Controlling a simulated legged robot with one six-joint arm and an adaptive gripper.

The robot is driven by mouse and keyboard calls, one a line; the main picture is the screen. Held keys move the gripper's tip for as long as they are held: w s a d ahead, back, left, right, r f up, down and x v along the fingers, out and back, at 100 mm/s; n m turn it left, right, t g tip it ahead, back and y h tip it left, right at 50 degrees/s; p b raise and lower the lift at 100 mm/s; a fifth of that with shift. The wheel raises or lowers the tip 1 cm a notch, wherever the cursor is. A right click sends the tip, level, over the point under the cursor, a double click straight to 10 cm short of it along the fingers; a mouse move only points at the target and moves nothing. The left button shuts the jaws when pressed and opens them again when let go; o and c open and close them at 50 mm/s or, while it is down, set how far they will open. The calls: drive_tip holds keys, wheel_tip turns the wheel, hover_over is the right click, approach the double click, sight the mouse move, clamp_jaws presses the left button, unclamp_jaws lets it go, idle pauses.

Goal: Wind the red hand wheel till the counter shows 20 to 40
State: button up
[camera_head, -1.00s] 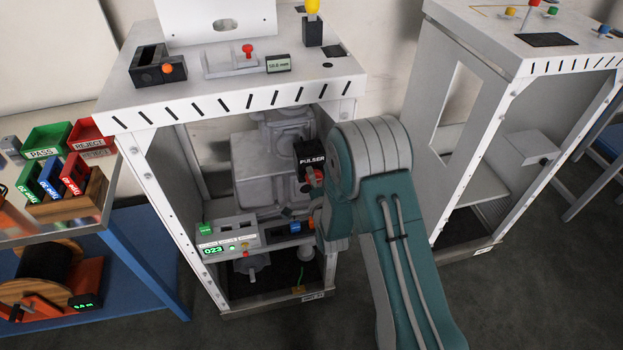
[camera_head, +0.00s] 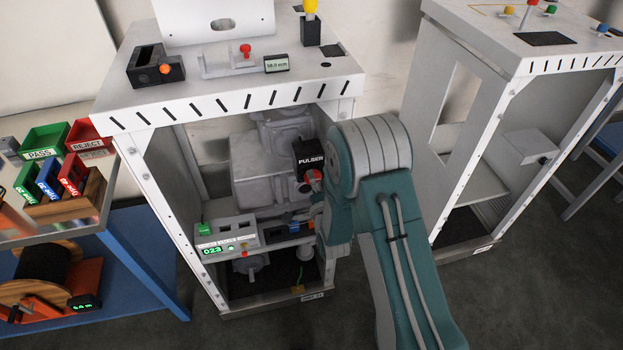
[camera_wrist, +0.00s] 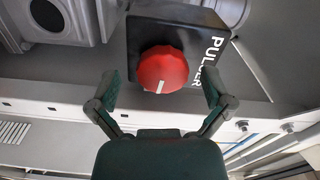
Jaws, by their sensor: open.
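The red hand wheel (camera_wrist: 163,69) is a ribbed knob with a white mark on its rim. It sits on the black box labelled PULSER (camera_wrist: 205,40); the box also shows in the head view (camera_head: 308,156) inside the left frame. My gripper (camera_wrist: 161,88) is open, with one finger on each side of the wheel and a gap to both. In the head view the wheel (camera_head: 316,177) shows beside my arm, which partly hides the gripper. The counter (camera_head: 212,250) reads 023 in green, on the grey unit below the box.
The white dispenser frame (camera_head: 153,185) surrounds the box, with posts and a top plate near my arm. A second white frame (camera_head: 460,70) stands at the right. A bench with trays (camera_head: 88,138) is at the left. Grey floor is free in front.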

drive_tip(key=v, duration=1)
drive_tip(key=shift+s, duration=0.2)
drive_tip(key=shift+d, duration=0.1)
drive_tip(key=d+r+n+g+h, duration=0.2)
drive_tip(key=d+r+n+g, duration=0.1)
drive_tip(key=r, duration=0.4)
drive_tip(key=d+r+n+g+h, duration=0.1)
drive_tip(key=d+r+n+g, duration=0.2)
drive_tip(key=r, duration=0.5)
drive_tip(key=s+d+r+n+g, duration=0.2)
drive_tip(key=s+r, duration=0.1)
drive_tip(key=s, duration=0.4)
drive_tip(key=s+d+r+n+g+h, duration=0.1)
drive_tip(key=s+d+r+n+g, duration=0.1)
drive_tip(key=s, duration=0.6)
drive_tip(key=s+d+r+n+g+h, duration=0.1)
drive_tip(key=s+d+r+n, duration=0.1)
drive_tip(key=s+d+r, duration=0.2)
drive_tip(key=s+r, duration=0.1)
drive_tip(key=s, duration=0.2)
drive_tip(key=shift+n+g, duration=0.3)
drive_tip(key=shift+g, duration=0.1)
drive_tip(key=shift+s+a+r, duration=0.1)
drive_tip(key=shift+a, duration=0.05)
